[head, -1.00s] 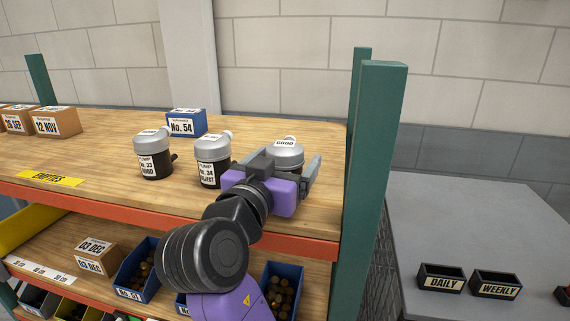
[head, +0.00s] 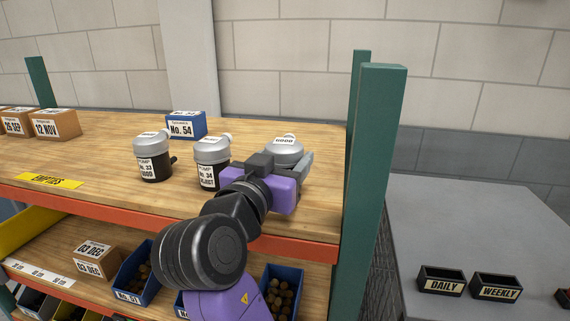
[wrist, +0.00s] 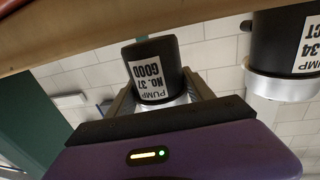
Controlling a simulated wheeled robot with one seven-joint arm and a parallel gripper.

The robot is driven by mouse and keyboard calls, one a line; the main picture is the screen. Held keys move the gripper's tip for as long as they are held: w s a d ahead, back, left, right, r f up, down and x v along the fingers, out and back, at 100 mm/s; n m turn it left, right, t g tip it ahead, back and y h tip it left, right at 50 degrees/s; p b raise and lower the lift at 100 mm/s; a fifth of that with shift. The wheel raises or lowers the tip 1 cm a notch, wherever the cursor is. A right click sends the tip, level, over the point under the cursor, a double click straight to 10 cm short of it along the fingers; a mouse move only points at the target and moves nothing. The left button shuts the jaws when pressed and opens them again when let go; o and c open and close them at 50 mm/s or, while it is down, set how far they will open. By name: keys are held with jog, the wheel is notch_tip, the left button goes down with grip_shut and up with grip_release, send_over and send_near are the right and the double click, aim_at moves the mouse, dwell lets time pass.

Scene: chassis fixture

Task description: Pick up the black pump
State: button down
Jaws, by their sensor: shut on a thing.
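The pump in my gripper has a black body and a silver cap with a GOOD label on top (head: 284,149). It stands at the right of the upper shelf, mostly behind my gripper. The wrist view, upside down, shows its black body and white PUMP GOOD label (wrist: 150,70). My gripper (head: 287,162) is shut on it, one finger on each side; I cannot tell for sure whether its base is clear of the wood. Two similar pumps stand to its left: No. 34 REJECT (head: 210,163), close by, and No. 33 GOOD (head: 152,158).
A blue No. 54 box (head: 186,125) sits behind the pumps. A green post (head: 372,180) rises just right of my gripper. The upper shelf (head: 90,150) is clear at its left middle. A grey table (head: 470,220) with DAILY and WEEKLY holders stands at right.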

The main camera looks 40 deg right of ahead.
notch_tip(320, 180, up, 19)
jog(key=b, duration=0.2)
jog(key=shift+r, duration=0.15)
